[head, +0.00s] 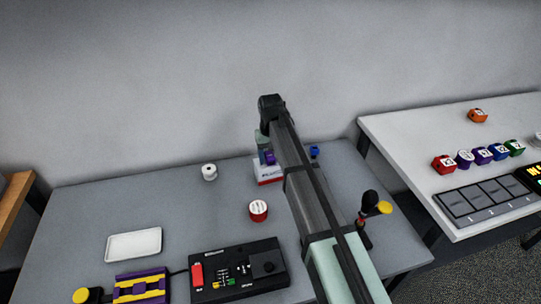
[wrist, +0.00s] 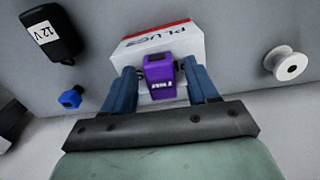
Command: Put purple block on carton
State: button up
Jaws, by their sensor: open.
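The purple block (wrist: 160,78) is at the white carton (wrist: 190,45), which has a red edge and "PLUGS" lettering. In the wrist view the block lies between my two blue fingers and overlaps the carton. My gripper (wrist: 161,84) is open, with a narrow gap on each side of the block. In the head view the purple block (head: 270,158) appears to sit on top of the carton (head: 269,179), with my gripper (head: 265,152) around it. My arm hides part of the carton's right side there. Exact contact under the block is hidden.
A white spool (head: 209,172) stands left of the carton, a red-and-white round item (head: 258,211) in front. A small blue block (wrist: 70,99) and black 12 V adapter (wrist: 48,35) are nearby. A white tray (head: 134,244) and black device (head: 240,272) lie nearer the front.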

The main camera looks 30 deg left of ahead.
aim_at(271, 157)
notch_tip(271, 157, up, 12)
jog(key=shift+r, duration=0.15)
dwell(0.6)
